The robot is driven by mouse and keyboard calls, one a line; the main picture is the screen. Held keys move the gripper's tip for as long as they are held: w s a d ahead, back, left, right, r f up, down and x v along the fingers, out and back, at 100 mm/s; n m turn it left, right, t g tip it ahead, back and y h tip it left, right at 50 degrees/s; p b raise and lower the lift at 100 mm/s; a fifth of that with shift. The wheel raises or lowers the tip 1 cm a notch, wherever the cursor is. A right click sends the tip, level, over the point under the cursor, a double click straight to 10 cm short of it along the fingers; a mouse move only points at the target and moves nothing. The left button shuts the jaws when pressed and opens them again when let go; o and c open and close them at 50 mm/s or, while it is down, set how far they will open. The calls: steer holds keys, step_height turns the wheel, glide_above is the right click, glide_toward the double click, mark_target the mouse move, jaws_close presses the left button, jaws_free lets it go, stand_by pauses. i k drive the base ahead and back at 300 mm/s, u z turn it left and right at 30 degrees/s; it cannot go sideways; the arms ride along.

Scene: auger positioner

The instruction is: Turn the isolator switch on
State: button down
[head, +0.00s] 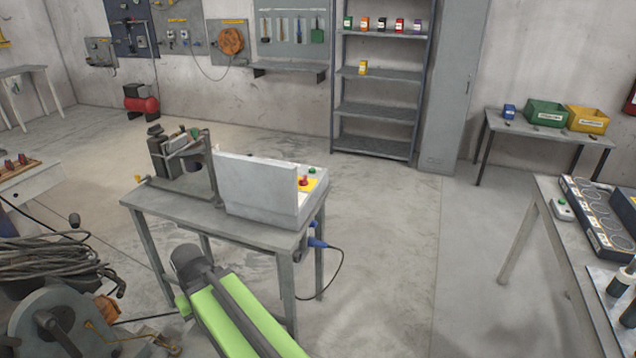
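A light grey control box (258,187) stands on a small grey metal table (170,202) near the middle of the head view. A red knob on a yellow plate (304,182) shows at its right end, with a green button (312,170) beside it. I cannot tell whether this red knob is the isolator switch or a stop button, nor its position. My green and dark grey arm reaches up from the bottom edge, in front of the table. My gripper's fingers do not show.
A dark clamp-like machine (178,152) stands on the table's left half. A blue plug and cable (320,244) hang at its right legs. Coiled hose and a reel (62,305) crowd the lower left. A workbench (566,250) stands at right. Floor between is clear.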

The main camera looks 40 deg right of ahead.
mark_target(303, 182)
steer(key=z, duration=0.9)
steer(key=k, duration=1.1)
steer(key=z, duration=0.45)
steer(key=i, duration=1)
steer(key=z, duration=0.1)
